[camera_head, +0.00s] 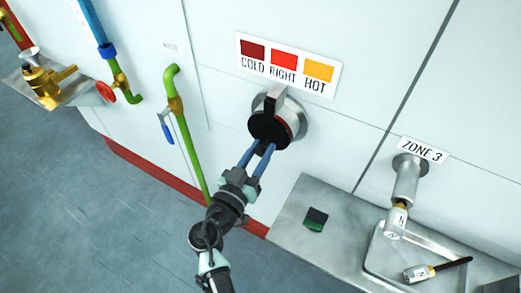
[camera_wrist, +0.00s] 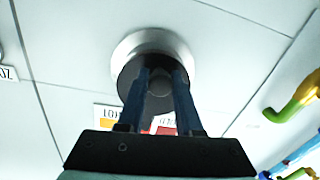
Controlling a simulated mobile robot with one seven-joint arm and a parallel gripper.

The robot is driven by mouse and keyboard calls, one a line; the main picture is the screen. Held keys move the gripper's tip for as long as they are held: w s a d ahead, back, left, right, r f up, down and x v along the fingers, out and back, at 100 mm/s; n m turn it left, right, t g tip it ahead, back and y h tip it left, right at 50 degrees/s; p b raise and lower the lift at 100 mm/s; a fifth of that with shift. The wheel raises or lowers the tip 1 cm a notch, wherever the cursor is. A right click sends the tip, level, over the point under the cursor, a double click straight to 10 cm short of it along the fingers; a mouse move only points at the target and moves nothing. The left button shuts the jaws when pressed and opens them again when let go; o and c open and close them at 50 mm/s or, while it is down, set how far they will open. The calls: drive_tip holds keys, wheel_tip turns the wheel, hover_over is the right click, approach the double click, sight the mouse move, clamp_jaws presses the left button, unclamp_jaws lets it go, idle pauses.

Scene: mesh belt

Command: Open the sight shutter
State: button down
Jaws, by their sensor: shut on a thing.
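The sight shutter (camera_head: 267,129) is a black round flap hanging from a short grey mount over a round metal sight port (camera_head: 297,112) on the white wall. It covers most of the port; a thin red rim shows at its right edge. My gripper (camera_head: 264,147) reaches up from below, its two blue fingers closed at the lower edge of the shutter. In the wrist view, my gripper (camera_wrist: 165,78) lies over the dark shutter (camera_wrist: 129,76), with the metal port (camera_wrist: 150,42) behind. The fingers hide the exact part they grip.
A colour card (camera_head: 287,66) reading COLD, RIGHT, HOT is above the port. A green pipe (camera_head: 191,145) with a blue-handled valve runs down the left. At lower right, a metal shelf (camera_head: 330,197) carries a dark green block (camera_head: 316,219) and a tray of tools below the ZONE 3 label (camera_head: 422,150).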

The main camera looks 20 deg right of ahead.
drive_tip(key=shift+w+a+f, duration=0.1)
drive_tip(key=shift+f, duration=0.05)
drive_tip(key=m+b, duration=0.1)
drive_tip(key=b, duration=0.3)
drive_tip(key=shift+w+a+f, duration=0.3)
drive_tip(key=shift+w, duration=0.05)
drive_tip(key=w+a+r+m+b, duration=0.3)
drive_tip(key=r+m+b, duration=0.4)
drive_tip(key=b, duration=0.8)
drive_tip(key=w+a+r+m+h+b, duration=0.1)
drive_tip(key=w+a+r+m+b, duration=0.2)
drive_tip(key=r+m+b, duration=0.4)
drive_tip(key=shift+w+r+m+b, duration=0.15)
drive_tip(key=shift+w+m+b, duration=0.7)
drive_tip(key=shift+m+b, duration=2.65)
drive_tip(key=shift+n+g+b, duration=0.3)
drive_tip(key=shift+n+b, duration=0.3)
drive_tip(key=c, duration=0.9)
unclamp_jaws()
